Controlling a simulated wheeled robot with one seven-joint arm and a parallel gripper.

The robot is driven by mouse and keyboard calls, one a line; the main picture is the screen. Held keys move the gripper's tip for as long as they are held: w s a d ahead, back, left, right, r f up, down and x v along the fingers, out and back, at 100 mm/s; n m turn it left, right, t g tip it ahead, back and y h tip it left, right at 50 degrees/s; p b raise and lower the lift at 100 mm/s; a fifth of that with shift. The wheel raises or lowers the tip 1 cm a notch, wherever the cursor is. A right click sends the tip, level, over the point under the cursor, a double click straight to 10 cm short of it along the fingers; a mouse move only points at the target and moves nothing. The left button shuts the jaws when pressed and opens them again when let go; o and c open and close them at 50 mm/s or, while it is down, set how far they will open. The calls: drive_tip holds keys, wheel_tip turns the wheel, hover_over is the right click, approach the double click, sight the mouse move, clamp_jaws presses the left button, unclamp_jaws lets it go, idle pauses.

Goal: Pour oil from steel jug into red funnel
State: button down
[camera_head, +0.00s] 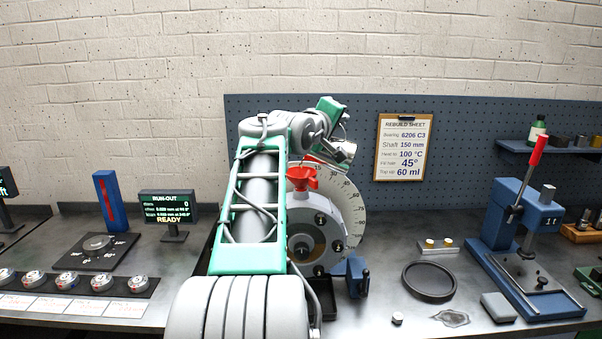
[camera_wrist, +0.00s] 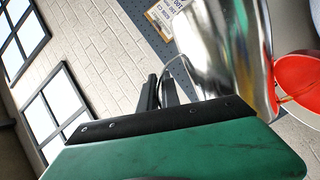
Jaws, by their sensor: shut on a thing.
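The steel jug (camera_head: 342,151) is held above and just right of the red funnel in the head view. It fills the upper middle of the wrist view (camera_wrist: 222,55), with its rim close to the funnel. The red funnel (camera_head: 301,178) sits on top of the round grey housing with a degree dial; it also shows at the right edge of the wrist view (camera_wrist: 300,80). My gripper (camera_wrist: 165,90) is shut on the jug at its handle side. The jug looks tilted. Whether oil is flowing cannot be seen clearly, and the jug's inside is hidden.
The housing (camera_head: 318,225) with its dial stands behind my arm. A rebuild sheet (camera_head: 402,148) hangs on the pegboard. A run-out display (camera_head: 167,206) stands left.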

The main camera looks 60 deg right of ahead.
drive_tip(key=shift+r, duration=0.1)
drive_tip(key=shift+s+d+f+m+b, duration=0.1)
drive_tip(key=shift+s+f+m+b, duration=0.25)
drive_tip(key=shift+f+b, duration=0.2)
drive_tip(key=s+m, duration=0.1)
drive_tip(key=s+m+t+y, duration=0.1)
drive_tip(key=s+m, duration=0.1)
drive_tip(key=shift+d+y+p, duration=0.3)
drive_tip(key=shift+d, duration=0.1)
drive_tip(key=shift+w+f, duration=0.1)
drive_tip(key=shift+w, duration=0.3)
drive_tip(key=shift+s, duration=0.1)
drive_tip(key=shift+s+f+m+t, duration=0.2)
drive_tip(key=shift+s+m+t, duration=0.1)
drive_tip(key=shift+m, duration=0.15)
